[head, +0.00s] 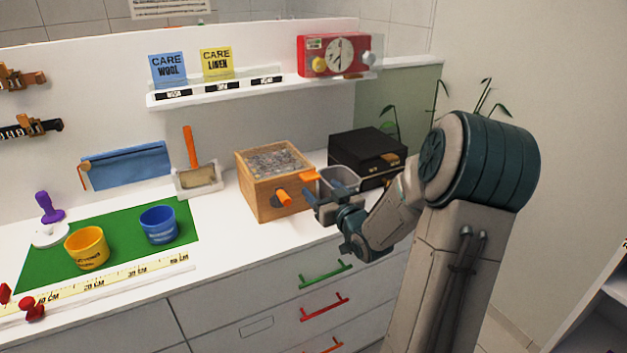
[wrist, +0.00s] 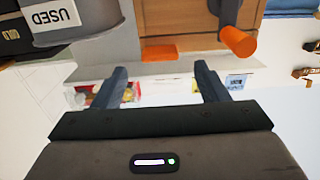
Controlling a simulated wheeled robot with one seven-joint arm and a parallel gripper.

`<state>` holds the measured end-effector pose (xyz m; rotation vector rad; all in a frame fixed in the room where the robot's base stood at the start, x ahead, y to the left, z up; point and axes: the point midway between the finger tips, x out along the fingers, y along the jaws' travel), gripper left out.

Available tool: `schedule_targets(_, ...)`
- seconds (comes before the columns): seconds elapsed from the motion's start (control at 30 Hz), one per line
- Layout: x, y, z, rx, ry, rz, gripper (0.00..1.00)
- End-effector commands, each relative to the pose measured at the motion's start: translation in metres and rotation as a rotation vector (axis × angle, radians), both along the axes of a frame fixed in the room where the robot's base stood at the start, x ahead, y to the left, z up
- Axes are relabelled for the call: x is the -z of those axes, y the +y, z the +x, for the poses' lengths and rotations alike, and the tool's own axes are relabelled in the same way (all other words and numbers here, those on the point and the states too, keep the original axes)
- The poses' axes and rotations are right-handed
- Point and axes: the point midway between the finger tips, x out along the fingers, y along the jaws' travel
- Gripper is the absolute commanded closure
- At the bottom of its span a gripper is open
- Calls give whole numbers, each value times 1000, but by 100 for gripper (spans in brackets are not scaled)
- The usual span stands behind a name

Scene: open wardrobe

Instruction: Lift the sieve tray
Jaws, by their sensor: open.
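A wooden box (head: 262,190) stands on the white counter. Its open top shows a tray of grey granular material (head: 275,160), which I take to be the sieve tray. An orange tab (head: 310,175) sticks out at its right edge, and an orange round knob (head: 283,197) is on its front. In the wrist view the tab (wrist: 160,52) lies beyond and between my fingers, and the knob (wrist: 238,40) is to the right. My gripper (head: 317,204) is open and empty, just right of the box, apart from the tab.
A grey container (head: 341,179) marked USED (wrist: 75,22) is close beside my gripper. A black box (head: 365,152) stands behind it. A dustpan-like scoop (head: 196,178) is left of the box. Yellow and blue cups (head: 158,225) stand on a green mat (head: 120,240). The counter front is clear.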

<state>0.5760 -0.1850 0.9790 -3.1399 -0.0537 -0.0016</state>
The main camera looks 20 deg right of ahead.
Motion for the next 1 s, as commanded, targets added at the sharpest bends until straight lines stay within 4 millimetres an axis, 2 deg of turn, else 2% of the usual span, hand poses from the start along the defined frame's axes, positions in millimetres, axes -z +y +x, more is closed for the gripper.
schedule_targets(0.1, 0, 1, 24, -2, -1, 2, 33)
schedule_targets(0.3, -1, 2, 49, -1, 0, 0, 33)
schedule_targets(0.7, 0, 2, 57, 0, 1, -1, 33)
schedule_targets(0.77, 0, 2, 57, 0, 1, -1, 47)
schedule_targets(0.93, 0, 2, 57, 0, 1, -1, 94)
schedule_targets(1.0, 0, 2, 57, 0, 1, -1, 96)
